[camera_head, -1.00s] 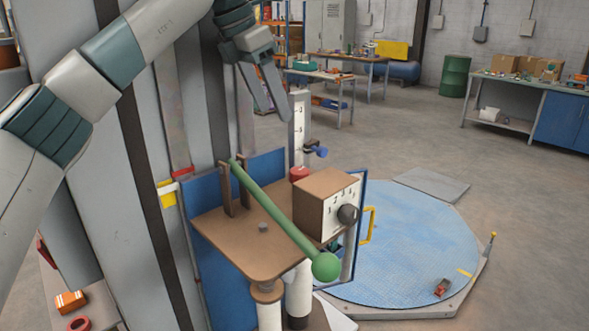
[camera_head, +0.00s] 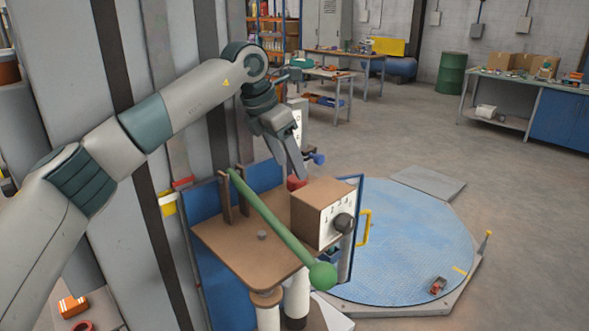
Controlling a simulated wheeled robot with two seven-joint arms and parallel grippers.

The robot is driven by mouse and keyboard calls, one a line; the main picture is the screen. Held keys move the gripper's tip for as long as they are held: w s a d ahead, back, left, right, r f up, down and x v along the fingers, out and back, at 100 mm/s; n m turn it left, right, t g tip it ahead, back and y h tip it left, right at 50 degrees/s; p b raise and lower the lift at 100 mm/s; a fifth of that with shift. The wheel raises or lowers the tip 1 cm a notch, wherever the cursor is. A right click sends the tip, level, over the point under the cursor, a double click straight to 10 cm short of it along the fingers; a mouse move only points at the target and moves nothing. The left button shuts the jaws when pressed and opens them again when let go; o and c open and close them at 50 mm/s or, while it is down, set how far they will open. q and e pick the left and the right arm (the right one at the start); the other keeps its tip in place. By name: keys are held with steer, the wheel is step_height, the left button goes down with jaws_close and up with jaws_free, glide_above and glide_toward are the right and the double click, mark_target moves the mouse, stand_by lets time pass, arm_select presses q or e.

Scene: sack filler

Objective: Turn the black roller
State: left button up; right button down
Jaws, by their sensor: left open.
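The black roller (camera_head: 343,223) is a short round knob on the white numbered face of a brown box (camera_head: 318,203). The box stands on a brown shelf (camera_head: 222,232) of the sack filler. My left gripper (camera_head: 289,171) is open, with its fingers pointing down. In the picture it is above and left of the box, apart from the roller. I see nothing between its fingers. My right gripper is not in view.
A green lever (camera_head: 270,224) with a round ball end slants across the shelf in front of the box. A red knob (camera_head: 297,182) and a scale post (camera_head: 298,120) stand behind the box. A blue round platform (camera_head: 415,245) with a yellow handle (camera_head: 365,228) nearby lies to the right.

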mark_target(294, 179)
arm_select(q)
steer(key=shift+p+x, duration=0.6)
steer(key=shift+x, duration=1.8)
steer(key=shift+c, duration=0.2)
steer(key=c, duration=1)
